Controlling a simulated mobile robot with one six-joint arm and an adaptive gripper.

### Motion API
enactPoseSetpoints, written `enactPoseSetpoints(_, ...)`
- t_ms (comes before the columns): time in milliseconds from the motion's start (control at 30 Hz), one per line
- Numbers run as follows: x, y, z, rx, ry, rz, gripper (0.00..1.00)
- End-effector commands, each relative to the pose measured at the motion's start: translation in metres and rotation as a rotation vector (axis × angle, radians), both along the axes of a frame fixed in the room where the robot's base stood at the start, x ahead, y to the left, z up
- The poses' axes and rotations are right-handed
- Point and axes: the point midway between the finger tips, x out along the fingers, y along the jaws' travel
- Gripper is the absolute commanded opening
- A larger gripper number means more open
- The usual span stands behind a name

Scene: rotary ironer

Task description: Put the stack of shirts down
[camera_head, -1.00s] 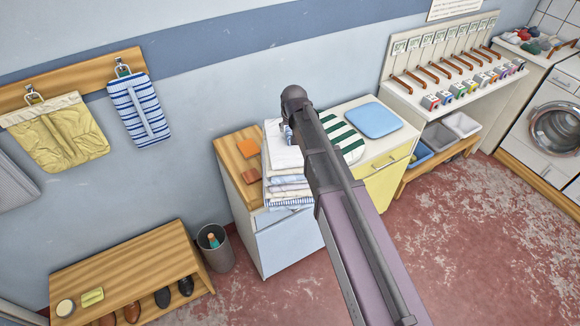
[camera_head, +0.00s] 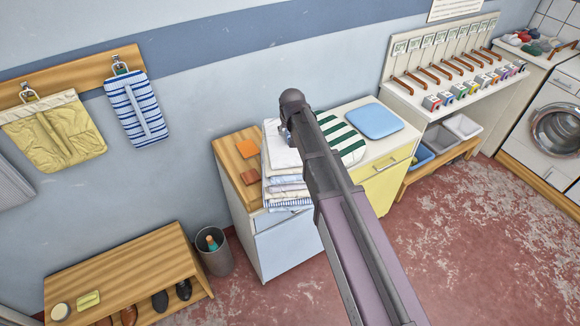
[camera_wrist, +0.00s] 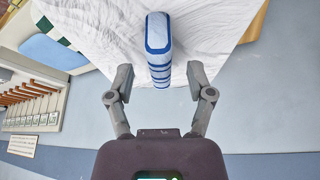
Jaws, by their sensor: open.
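The stack of shirts (camera_head: 283,186) is a pile of folded white, pale and blue-striped cloth. It rests on the cabinet top beside the wooden board, partly hidden behind my arm. In the wrist view its white top (camera_wrist: 100,35) fills the upper part. A blue-and-white striped upright piece (camera_wrist: 159,50) stands out from the white cloth. My gripper (camera_wrist: 160,77) is open, with one finger on each side of the striped piece and a visible gap on both sides. In the head view my arm hides most of the gripper.
A bin (camera_head: 214,254) and a wooden shoe bench (camera_head: 120,275) stand to the left. Open floor lies in front.

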Motion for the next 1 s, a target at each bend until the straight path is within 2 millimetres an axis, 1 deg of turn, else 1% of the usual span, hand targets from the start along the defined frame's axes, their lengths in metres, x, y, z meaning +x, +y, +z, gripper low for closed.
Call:
enactPoseSetpoints(33, 0.003, 0.001, -0.009, 0.0, 0.0, 0.0, 0.69)
enactPoseSetpoints(100, 0.005, 0.001, -0.013, 0.0, 0.0, 0.0, 0.69)
enactPoseSetpoints(300, 0.008, 0.002, -0.022, 0.0, 0.0, 0.0, 0.69)
enactPoseSetpoints(967, 0.009, 0.002, -0.022, 0.0, 0.0, 0.0, 0.69)
enactPoseSetpoints(1000, 0.009, 0.002, -0.022, 0.0, 0.0, 0.0, 0.6)
